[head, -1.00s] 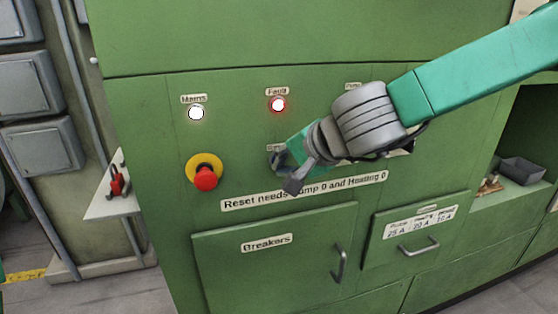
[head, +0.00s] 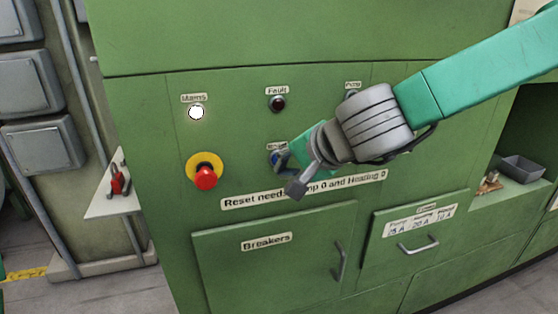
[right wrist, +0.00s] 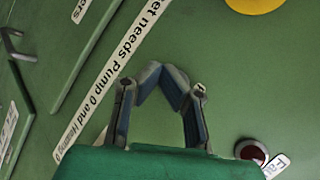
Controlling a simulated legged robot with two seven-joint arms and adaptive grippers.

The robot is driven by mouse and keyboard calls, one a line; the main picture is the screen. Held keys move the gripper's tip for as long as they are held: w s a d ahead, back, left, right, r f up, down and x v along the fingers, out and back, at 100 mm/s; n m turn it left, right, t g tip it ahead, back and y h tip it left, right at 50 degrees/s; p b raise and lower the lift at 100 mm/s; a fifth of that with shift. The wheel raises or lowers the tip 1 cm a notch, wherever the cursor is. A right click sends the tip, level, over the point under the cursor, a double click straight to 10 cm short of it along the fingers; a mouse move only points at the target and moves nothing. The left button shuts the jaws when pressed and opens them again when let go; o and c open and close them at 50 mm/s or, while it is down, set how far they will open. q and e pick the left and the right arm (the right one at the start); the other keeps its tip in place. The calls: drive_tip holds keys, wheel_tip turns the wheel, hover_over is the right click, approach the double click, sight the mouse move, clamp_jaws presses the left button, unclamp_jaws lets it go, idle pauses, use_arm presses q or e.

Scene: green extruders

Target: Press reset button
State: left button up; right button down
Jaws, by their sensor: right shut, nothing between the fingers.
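The green control panel (head: 150,150) has a blue round button (head: 276,158) under a small label that is mostly covered. It is partly hidden by my right gripper (head: 291,172), whose fingers are close in front of it; contact cannot be told. In the right wrist view, the gripper (right wrist: 163,76) has its fingertips together with nothing between them, and no blue button shows past them. The Fault lamp (head: 278,104) is dark; it also shows in the wrist view (right wrist: 250,151). The Mains lamp (head: 196,113) is lit white. My left gripper is not in view.
A red emergency button (head: 205,178) on a yellow collar sits left of the gripper. A reset notice (head: 240,201) runs below it. Breakers door (head: 300,275) has a protruding handle (head: 339,262); another handled door (head: 405,230) is at right. A grey box (head: 522,169) stands on the right shelf.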

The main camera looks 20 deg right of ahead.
drive_tip(key=shift+s, duration=2.5)
